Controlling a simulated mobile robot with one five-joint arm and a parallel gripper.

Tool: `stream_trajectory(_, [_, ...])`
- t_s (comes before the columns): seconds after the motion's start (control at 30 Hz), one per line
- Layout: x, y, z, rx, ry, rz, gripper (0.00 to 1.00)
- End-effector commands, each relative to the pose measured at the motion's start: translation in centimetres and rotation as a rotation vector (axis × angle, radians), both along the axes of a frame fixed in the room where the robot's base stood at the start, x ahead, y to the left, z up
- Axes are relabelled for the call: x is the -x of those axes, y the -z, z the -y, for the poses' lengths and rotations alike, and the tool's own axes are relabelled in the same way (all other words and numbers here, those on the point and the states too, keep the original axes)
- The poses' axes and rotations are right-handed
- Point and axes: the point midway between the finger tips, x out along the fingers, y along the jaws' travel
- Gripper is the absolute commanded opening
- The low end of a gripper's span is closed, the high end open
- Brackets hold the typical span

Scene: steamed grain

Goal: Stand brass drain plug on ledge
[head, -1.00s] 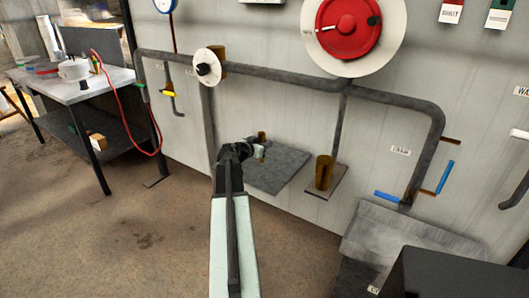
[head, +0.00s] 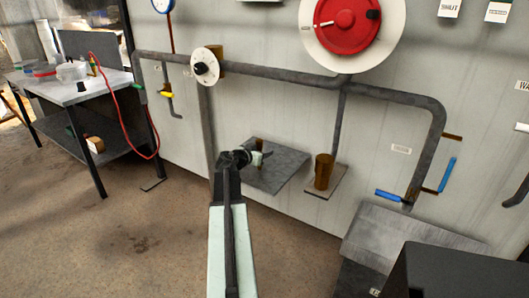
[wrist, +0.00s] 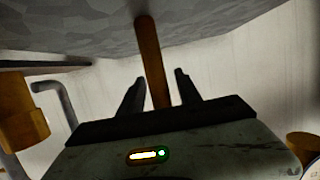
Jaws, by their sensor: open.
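The brass drain plug (head: 259,144) shows as a small brown upright shape just behind my gripper (head: 257,157) in the head view. It appears to stand on the grey ledge (head: 285,169); my gripper hides its lower part. In the wrist view the plug (wrist: 154,65) is a long brown bar between the two dark fingers of my gripper (wrist: 158,90). The fingers are open, with a gap on each side of it. One end of the plug meets the grey speckled ledge surface (wrist: 85,30); the other end is hidden behind my gripper body.
A brass cylinder (head: 324,171) stands on a smaller shelf (head: 318,193) right of the ledge. Grey pipes (head: 280,74) and a red wheel (head: 347,22) are on the wall behind. A workbench (head: 75,88) stands at left. The floor in front is clear.

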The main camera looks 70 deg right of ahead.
Motion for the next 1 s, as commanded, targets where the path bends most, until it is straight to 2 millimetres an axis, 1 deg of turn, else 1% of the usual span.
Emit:
stream_trajectory(0.07, [0.0, -0.5, 0.0, 0.0, 0.0, 0.0, 0.41])
stream_trajectory(0.17, [-0.3, -1.0, -1.4, 0.0, -0.002, 0.0, 0.41])
stream_trajectory(0.4, [-1.6, -2.9, -7.1, 0.0, -0.001, -0.001, 0.41])
stream_trajectory(0.5, [-2.0, -3.5, -9.0, 0.0, 0.0, 0.0, 0.41])
stream_trajectory(0.6, [-2.5, -3.8, -10.3, 0.0, 0.0, 0.0, 0.41])
stream_trajectory(0.73, [-2.7, -3.9, -11.0, 0.0, 0.002, 0.0, 0.41])
stream_trajectory(1.0, [-2.7, -3.8, -11.0, 0.0, 0.003, 0.0, 0.41])
